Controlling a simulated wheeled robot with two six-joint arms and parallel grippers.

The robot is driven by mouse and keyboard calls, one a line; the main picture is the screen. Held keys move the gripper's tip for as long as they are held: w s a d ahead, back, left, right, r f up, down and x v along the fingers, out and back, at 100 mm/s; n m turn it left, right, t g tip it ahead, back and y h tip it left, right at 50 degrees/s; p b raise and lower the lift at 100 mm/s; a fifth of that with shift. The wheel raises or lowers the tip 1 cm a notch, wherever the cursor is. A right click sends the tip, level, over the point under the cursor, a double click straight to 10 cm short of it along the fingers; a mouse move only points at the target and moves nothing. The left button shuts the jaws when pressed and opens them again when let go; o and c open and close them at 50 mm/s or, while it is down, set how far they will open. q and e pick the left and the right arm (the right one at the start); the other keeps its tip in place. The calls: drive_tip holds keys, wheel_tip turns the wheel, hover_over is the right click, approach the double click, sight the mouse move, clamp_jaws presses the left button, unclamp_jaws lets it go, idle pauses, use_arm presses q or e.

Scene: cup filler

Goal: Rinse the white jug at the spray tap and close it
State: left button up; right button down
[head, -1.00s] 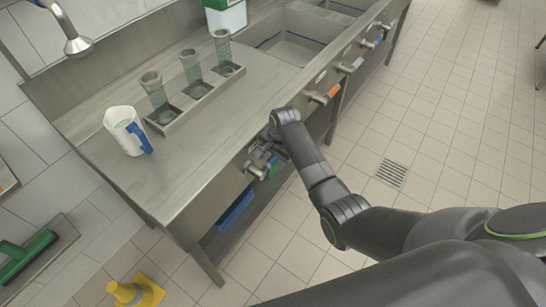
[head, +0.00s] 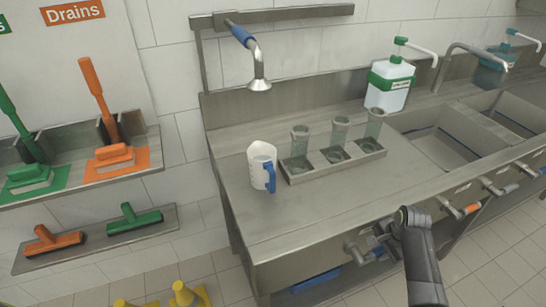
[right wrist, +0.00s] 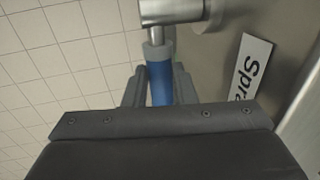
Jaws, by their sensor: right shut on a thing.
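The white jug (head: 258,168) with a blue handle stands upright on the steel counter, left of a tray of clear cups. The spray tap (head: 259,82) hangs from the wall rail above and behind it; no water shows at its head. My right gripper (head: 380,243) is at the counter's front edge. In the right wrist view its fingers (right wrist: 158,82) are shut on a blue valve lever (right wrist: 160,84) below a metal valve body (right wrist: 172,12). A partly visible label (right wrist: 251,72) reading "Spra" is beside it. My left gripper is not in view.
The cup tray (head: 335,168) holds 3 clear cups. A green-and-white pump bottle (head: 390,85) stands behind, near the sinks (head: 445,150). More valve levers (head: 462,208) line the front edge. Brushes (head: 110,150) are on wall shelves at left. Counter in front of the jug is clear.

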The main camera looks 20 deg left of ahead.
drive_tip(key=shift+f, duration=0.1)
drive_tip(key=shift+d+f+g+y, duration=0.15)
drive_tip(key=shift+f+g+y, duration=0.05)
drive_tip(key=shift+g+y, duration=0.1)
drive_tip(key=shift+w+f+g+y+b, duration=0.1)
drive_tip(key=shift+f+g+y+b, duration=0.45)
drive_tip(key=shift+y, duration=0.15)
drive_tip(key=shift+f, duration=0.15)
drive_tip(key=shift+y, duration=0.4)
drive_tip(key=shift+g, duration=0.25)
